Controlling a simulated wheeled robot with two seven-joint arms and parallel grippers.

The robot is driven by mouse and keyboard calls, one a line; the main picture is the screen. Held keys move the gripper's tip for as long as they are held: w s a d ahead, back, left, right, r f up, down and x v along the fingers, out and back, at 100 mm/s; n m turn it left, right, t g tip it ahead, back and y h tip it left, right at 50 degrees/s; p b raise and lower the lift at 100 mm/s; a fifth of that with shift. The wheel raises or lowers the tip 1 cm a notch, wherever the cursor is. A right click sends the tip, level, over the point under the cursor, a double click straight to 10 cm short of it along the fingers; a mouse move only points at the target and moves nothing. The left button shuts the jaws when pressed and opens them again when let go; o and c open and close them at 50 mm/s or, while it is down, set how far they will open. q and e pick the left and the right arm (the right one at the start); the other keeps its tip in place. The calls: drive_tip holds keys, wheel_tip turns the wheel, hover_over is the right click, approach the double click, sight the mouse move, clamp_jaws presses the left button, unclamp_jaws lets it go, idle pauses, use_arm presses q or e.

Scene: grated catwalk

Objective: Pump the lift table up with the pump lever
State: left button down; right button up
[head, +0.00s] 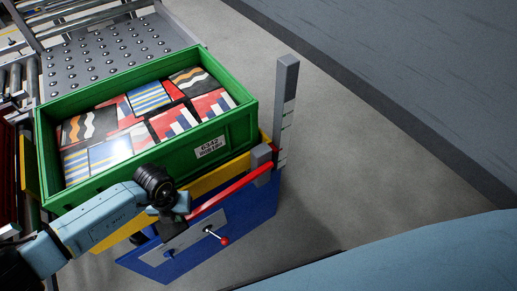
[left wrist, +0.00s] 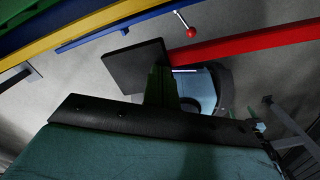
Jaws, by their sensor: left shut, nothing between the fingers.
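The lift table has a yellow top (head: 208,180) and a blue base (head: 255,208). It also shows in the left wrist view as a yellow edge (left wrist: 70,36). The red pump lever (head: 238,190) slants along the table's near side; it also shows in the left wrist view (left wrist: 250,45). My left gripper (head: 180,212) is shut and empty, close to the lever's lower left end. In the left wrist view its dark finger (left wrist: 138,68) overlaps that end; I cannot tell whether they touch. My right gripper is not in view.
A green crate (head: 180,157) of patterned boxes stands on the table. A small red-knobbed handle (head: 225,241) is on the near side. A grey post (head: 286,100) with marks rises at the right corner. A studded conveyor (head: 120,55) lies behind. Floor on the right is clear.

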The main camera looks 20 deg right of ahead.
use_arm(q)
drive_tip(key=r+p, duration=0.2)
drive_tip(key=r, duration=0.1)
drive_tip(key=r+p, duration=0.2)
drive_tip(key=shift+a+r, duration=0.2)
drive_tip(key=shift+a, duration=0.15)
wheel_tip(320, 180, up, 10)
drive_tip(key=p, duration=0.9)
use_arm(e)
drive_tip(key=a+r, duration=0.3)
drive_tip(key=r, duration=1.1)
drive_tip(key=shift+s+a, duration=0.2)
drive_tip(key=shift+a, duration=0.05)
